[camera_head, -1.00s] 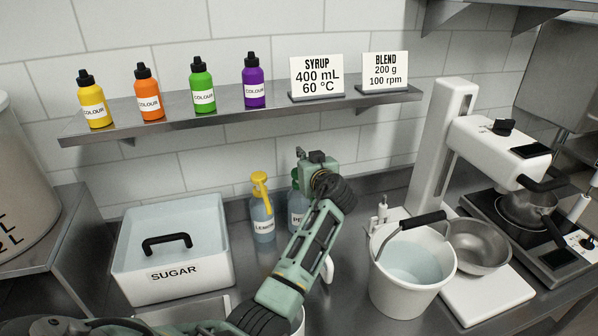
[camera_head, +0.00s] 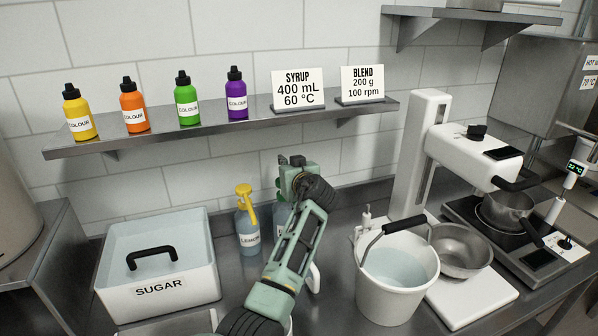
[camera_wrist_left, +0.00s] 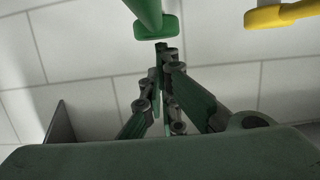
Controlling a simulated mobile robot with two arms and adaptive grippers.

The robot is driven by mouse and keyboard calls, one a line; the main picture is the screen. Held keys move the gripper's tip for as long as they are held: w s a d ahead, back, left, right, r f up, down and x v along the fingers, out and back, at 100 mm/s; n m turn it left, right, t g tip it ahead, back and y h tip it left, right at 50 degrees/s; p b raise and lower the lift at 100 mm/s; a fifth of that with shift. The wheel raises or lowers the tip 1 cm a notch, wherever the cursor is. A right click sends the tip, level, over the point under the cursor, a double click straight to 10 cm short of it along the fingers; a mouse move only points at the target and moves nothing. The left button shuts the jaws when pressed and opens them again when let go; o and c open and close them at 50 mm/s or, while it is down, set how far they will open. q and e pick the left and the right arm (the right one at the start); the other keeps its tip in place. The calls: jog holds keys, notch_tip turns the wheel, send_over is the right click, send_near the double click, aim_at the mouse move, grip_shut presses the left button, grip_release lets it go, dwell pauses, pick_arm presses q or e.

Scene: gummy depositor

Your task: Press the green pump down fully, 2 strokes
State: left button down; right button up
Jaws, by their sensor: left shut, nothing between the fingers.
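The green pump (camera_wrist_left: 152,18) shows at the top of the left wrist view, with its blunt end close to my left fingertips. Whether they touch I cannot tell. In the head view the pump is mostly hidden behind my left wrist, with only part of its pale blue bottle (camera_head: 280,218) showing left of the arm. My left gripper (camera_wrist_left: 162,48) is shut and empty, its fingertips together beside the pump's end. In the head view my arm hides the fingertips. My right gripper is in neither current view.
A lemon bottle with a yellow pump (camera_head: 246,205) stands just left of the green-pump bottle. A sugar box (camera_head: 160,290) is at left, a water bucket (camera_head: 395,295) at right. A shelf (camera_head: 250,112) with colour bottles and signs runs above.

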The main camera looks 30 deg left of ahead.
pick_arm(q)
jog(key=b+v, duration=0.1)
jog(key=v, duration=0.2)
jog(key=b+v, duration=0.2)
jog(key=v, duration=0.1)
jog(key=r+b+v, duration=0.1)
jog(key=v, duration=0.3)
jog(key=shift+w+b, duration=0.15)
jog(key=shift+b, duration=0.15)
jog(key=shift+d+r, duration=0.1)
jog(key=shift+d, duration=0.1)
jog(key=shift+d+r, duration=0.1)
jog(key=shift+d, duration=0.05)
pick_arm(e)
jog(key=shift+s+d+f, duration=0.1)
jog(key=shift+d+f, duration=0.1)
jog(key=shift+f, duration=0.45)
jog(key=shift+s+d+f, duration=0.1)
jog(key=shift+d+f, duration=0.1)
jog(key=shift+f, duration=0.45)
jog(key=shift+s+d+f, duration=0.1)
jog(key=shift+d+f, duration=0.1)
jog(key=shift+f, duration=0.45)
jog(key=shift+w, duration=0.1)
